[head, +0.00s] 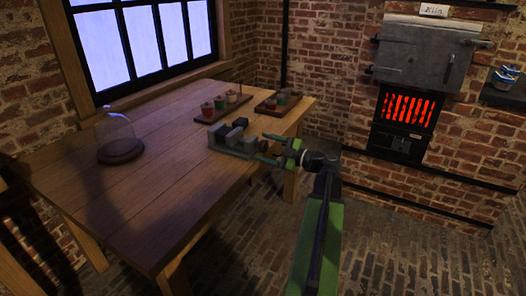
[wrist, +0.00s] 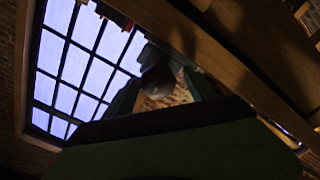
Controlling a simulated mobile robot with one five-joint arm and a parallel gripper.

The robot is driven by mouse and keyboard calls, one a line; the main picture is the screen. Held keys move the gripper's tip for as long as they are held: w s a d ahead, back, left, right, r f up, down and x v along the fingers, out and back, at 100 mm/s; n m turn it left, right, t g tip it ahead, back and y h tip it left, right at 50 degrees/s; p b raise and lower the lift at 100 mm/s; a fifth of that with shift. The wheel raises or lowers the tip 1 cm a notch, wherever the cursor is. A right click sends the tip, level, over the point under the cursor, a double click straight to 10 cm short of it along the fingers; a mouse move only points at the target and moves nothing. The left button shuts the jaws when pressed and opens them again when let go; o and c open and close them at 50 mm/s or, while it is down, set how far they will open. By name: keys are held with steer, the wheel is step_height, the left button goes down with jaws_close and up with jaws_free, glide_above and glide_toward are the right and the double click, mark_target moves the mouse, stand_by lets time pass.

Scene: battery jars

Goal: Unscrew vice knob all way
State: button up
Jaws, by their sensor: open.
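The grey-green vice (head: 232,140) sits at the table's right edge in the head view. My gripper (head: 266,147) reaches it from the right with its two green fingers apart, pointing at the vice's near end. In the wrist view a dark rounded end, likely the vice knob (wrist: 158,80), shows between the open fingers of my gripper (wrist: 163,88). Whether either finger touches it cannot be told. In the head view the knob is too small and hidden by the fingers to make out.
The wooden table (head: 120,195) holds a glass dome (head: 116,138) at left and two trays of small jars (head: 222,107) (head: 280,101) behind the vice. A glowing kiln (head: 405,107) stands against the brick wall at right. The floor right of the table is clear.

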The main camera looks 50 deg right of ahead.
steer(key=v, duration=1.7)
steer(key=shift+s, duration=0.2)
steer(key=shift+f, duration=0.1)
